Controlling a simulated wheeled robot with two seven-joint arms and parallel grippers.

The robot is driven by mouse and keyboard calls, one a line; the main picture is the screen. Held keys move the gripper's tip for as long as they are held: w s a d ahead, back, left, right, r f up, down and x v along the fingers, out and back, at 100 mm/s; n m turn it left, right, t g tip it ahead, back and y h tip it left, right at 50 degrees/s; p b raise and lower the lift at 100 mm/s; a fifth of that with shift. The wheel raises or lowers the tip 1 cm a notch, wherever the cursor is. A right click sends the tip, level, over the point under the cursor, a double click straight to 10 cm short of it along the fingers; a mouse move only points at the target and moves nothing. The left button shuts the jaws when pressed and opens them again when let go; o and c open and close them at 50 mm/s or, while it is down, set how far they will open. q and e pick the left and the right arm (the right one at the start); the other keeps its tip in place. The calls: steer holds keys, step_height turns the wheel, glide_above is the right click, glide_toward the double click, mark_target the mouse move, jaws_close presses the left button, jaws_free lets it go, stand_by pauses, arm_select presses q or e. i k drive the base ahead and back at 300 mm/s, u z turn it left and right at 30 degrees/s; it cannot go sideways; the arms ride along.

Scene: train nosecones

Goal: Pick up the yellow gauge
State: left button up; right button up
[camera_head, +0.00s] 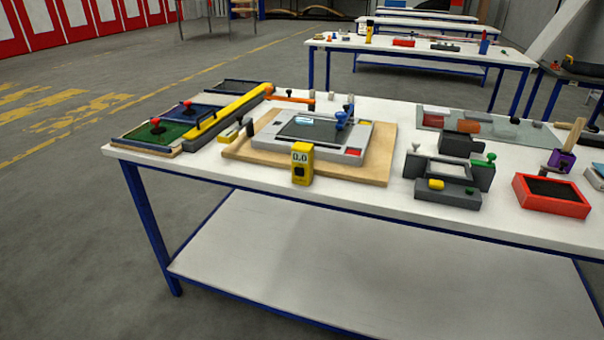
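The yellow gauge (302,164) is a small upright box with a white display reading 0.0 and a dark square below it. It stands at the front edge of a tan wooden board (372,176) on the white table (338,196). I cannot tell whether its base rests on the board or on the table just in front. Its front face is unobstructed. Neither of my grippers shows in the head view.
A grey fixture with a dark plate (322,129) sits on the board behind the gauge. Left are a long yellow bar (232,111) and green tray (160,135). Right are a grey clamp block (447,175) and red tray (551,194). The table's front edge is close to the gauge.

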mark_target(302, 154)
steer(key=k, duration=1.1)
steer(key=u, duration=1.05)
steer(key=i, duration=1)
steer(key=u, duration=0.45)
steer(key=i, duration=1.05)
steer(key=z, duration=1.2)
steer(key=i, duration=0.5)
steer(key=z, duration=0.45)
